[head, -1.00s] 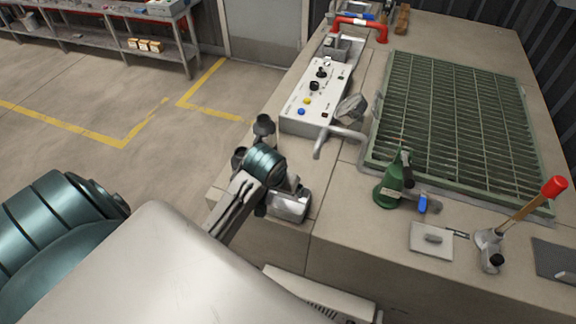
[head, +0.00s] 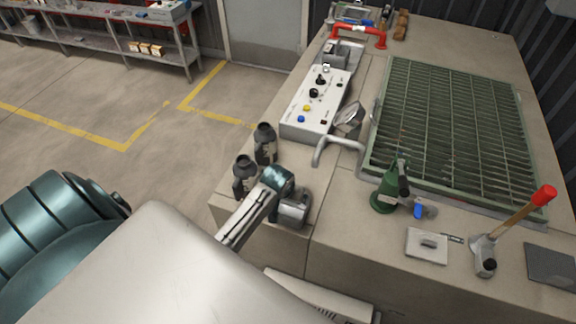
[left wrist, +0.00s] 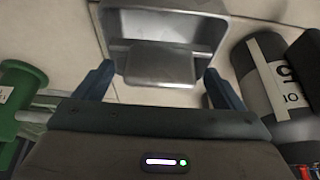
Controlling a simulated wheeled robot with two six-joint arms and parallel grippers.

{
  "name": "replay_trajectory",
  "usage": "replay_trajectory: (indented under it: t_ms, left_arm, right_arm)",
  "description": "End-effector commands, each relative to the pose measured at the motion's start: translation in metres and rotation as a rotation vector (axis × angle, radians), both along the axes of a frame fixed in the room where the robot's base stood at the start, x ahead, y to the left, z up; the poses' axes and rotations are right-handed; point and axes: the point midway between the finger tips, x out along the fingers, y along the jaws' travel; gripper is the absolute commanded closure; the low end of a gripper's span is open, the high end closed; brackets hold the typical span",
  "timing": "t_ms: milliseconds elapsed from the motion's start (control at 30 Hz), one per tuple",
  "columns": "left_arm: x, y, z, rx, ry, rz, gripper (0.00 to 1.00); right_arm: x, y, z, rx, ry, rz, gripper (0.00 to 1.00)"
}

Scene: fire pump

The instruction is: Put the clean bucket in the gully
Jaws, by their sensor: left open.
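A grey metal box-like vessel (head: 293,209) with a hollow stands on the near left corner of the bench; I take it for the bucket. In the left wrist view the same vessel (left wrist: 165,30) lies ahead, between and beyond the fingers. My left gripper (left wrist: 158,88) is open around its near side; I cannot tell whether the fingers touch it. In the head view my left gripper (head: 280,182) is just above and behind the vessel, its fingertips hidden. I cannot tell for sure which part is the gully; a green grating (head: 450,130) covers the bench's right side. My right gripper is not in view.
Two dark bottles (head: 245,175) stand close left of the gripper. A control panel (head: 317,105), grey pipe (head: 335,145), tilted metal box (head: 348,118), green pump-like object (head: 386,192) and red-tipped lever (head: 515,213) stand on the bench. Bare bench top lies right of the vessel.

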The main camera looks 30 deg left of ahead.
Motion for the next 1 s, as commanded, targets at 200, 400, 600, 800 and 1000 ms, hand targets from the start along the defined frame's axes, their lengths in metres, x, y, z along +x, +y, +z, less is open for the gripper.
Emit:
replay_trajectory:
  t_ms: [200,400,600,800,1000]
  left_arm:
    - [0.0017,0.0003,-0.0044,0.0,-0.001,0.0,0.09]
    - [0.0015,0.0004,-0.0042,0.0,0.0,0.0,0.31]
    - [0.0014,0.0004,-0.0043,0.0,0.0,0.0,0.7]
    - [0.0016,0.0005,-0.0038,0.0,-0.001,0.0,0.76]
    - [0.0023,0.0008,0.0005,0.001,-0.003,0.0,0.76]
  right_arm:
    - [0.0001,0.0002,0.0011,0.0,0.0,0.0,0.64]
    - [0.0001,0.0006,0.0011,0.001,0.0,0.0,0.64]
    - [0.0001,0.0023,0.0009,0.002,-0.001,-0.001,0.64]
    - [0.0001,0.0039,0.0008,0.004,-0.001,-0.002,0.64]
    - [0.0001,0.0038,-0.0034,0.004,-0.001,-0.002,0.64]
